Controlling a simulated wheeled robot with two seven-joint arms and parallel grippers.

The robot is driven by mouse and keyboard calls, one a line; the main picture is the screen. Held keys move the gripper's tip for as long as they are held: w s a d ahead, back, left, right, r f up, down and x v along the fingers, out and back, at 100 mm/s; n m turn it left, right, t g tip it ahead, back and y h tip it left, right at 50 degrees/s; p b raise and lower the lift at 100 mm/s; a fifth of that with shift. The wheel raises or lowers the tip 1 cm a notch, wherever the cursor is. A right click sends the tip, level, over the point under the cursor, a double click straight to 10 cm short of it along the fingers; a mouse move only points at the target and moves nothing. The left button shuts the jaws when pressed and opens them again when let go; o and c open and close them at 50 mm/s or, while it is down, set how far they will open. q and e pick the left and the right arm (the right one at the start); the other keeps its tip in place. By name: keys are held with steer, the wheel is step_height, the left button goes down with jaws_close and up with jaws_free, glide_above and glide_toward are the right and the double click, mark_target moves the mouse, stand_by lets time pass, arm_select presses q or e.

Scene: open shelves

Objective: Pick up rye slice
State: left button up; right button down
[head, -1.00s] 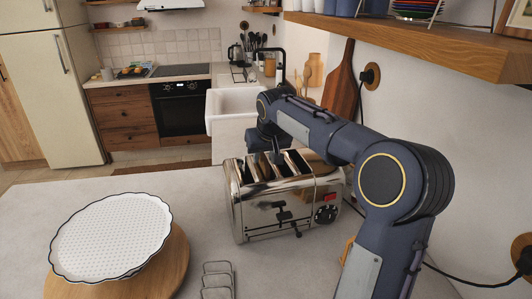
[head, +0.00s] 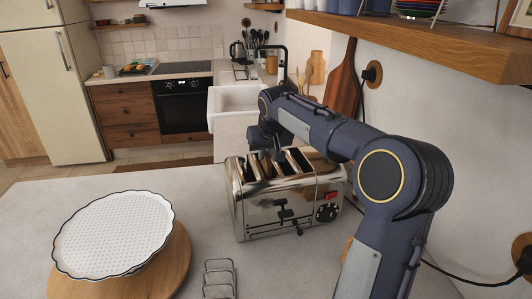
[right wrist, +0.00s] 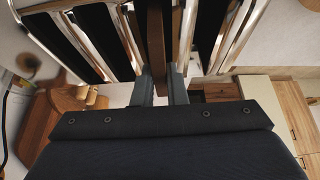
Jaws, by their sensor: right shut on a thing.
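The rye slice (right wrist: 155,42) shows edge-on in the right wrist view as a narrow brown strip among the dark slots of the chrome toaster (head: 290,207). My right gripper (right wrist: 161,88) is shut on it, one grey finger on each side. In the head view my right gripper (head: 278,152) points down at the toaster's slots, and the arm and fingers hide most of the slice. I cannot tell how much of the slice is inside its slot. My left gripper is out of view.
A white scalloped plate (head: 113,233) sits on a round wooden board (head: 172,262) at the left. A wire rack (head: 219,279) stands at the counter's front. A wooden shelf (head: 420,45) hangs above my right arm. The counter between plate and toaster is clear.

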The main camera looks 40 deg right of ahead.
steer(key=shift+r+p, duration=3.9)
steer(key=shift+r, duration=0.85)
steer(key=shift+f, duration=0.1)
